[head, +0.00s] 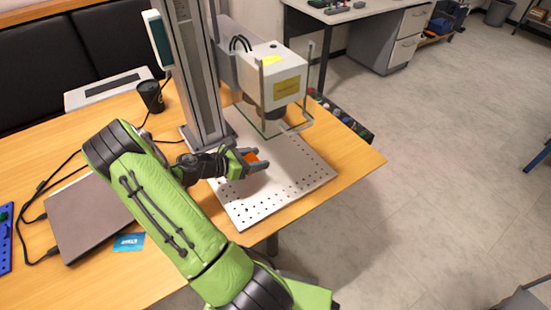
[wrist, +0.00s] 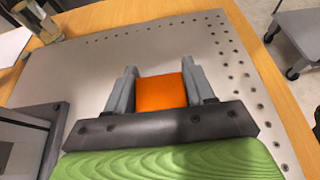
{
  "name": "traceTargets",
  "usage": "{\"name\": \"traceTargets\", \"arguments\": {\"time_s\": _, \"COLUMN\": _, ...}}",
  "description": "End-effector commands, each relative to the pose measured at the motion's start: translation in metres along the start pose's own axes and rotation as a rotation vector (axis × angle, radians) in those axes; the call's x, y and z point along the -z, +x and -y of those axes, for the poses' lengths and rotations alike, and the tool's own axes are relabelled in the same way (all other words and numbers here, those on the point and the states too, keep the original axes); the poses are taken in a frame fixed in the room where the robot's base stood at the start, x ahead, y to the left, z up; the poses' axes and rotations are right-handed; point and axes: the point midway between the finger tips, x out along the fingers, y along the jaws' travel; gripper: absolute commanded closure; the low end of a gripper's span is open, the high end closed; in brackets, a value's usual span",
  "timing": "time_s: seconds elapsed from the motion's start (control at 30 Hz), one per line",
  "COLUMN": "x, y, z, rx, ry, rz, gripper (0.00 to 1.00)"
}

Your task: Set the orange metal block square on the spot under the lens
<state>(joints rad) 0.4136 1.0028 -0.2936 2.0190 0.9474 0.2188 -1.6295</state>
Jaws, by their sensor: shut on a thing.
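The orange metal block (wrist: 161,92) sits between the two grey fingers of my gripper (wrist: 160,88), which is shut on it. In the head view a small part of the orange block (head: 251,157) shows between the fingers of my gripper (head: 258,161), over the perforated plate (head: 245,212). I cannot tell whether the block touches the plate. The laser head (head: 275,78) hangs from its column, with the dark lens (head: 275,112) on its underside. The lens is behind and a little right of the gripper in the head view. The spot under the lens is not clearly visible.
A clear guard (head: 290,125) hangs around the lens. The column (head: 192,75) stands just behind my arm. A closed laptop (head: 88,220), a black cup (head: 150,96) and a blue card (head: 129,242) lie left on the wooden table. The plate's front is bare.

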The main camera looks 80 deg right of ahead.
Motion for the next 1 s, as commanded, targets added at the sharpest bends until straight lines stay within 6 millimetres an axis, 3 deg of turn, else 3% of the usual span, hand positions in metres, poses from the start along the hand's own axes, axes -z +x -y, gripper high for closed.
{"name": "traceTargets", "arguments": {"time_s": 0.1, "x": -0.010, "y": 0.028, "z": 0.001, "rx": 0.005, "ry": 0.006, "rz": 0.002, "gripper": 0.86}}
{"name": "traceTargets", "arguments": {"time_s": 0.3, "x": -0.025, "y": 0.063, "z": 0.000, "rx": 0.001, "ry": 0.004, "rz": 0.001, "gripper": 0.86}}
{"name": "traceTargets", "arguments": {"time_s": 0.43, "x": -0.025, "y": 0.072, "z": 0.000, "rx": 0.000, "ry": 0.000, "rz": 0.001, "gripper": 0.86}}
{"name": "traceTargets", "arguments": {"time_s": 0.63, "x": 0.005, "y": 0.084, "z": 0.000, "rx": 0.000, "ry": 0.000, "rz": 0.001, "gripper": 0.86}}
{"name": "traceTargets", "arguments": {"time_s": 0.93, "x": 0.006, "y": 0.084, "z": 0.000, "rx": -0.001, "ry": 0.000, "rz": 0.002, "gripper": 0.86}}
{"name": "traceTargets", "arguments": {"time_s": 0.97, "x": 0.006, "y": 0.084, "z": 0.000, "rx": -0.001, "ry": 0.000, "rz": 0.001, "gripper": 0.45}}
{"name": "traceTargets", "arguments": {"time_s": 1.0, "x": 0.006, "y": 0.084, "z": 0.000, "rx": -0.001, "ry": 0.000, "rz": 0.000, "gripper": 0.39}}
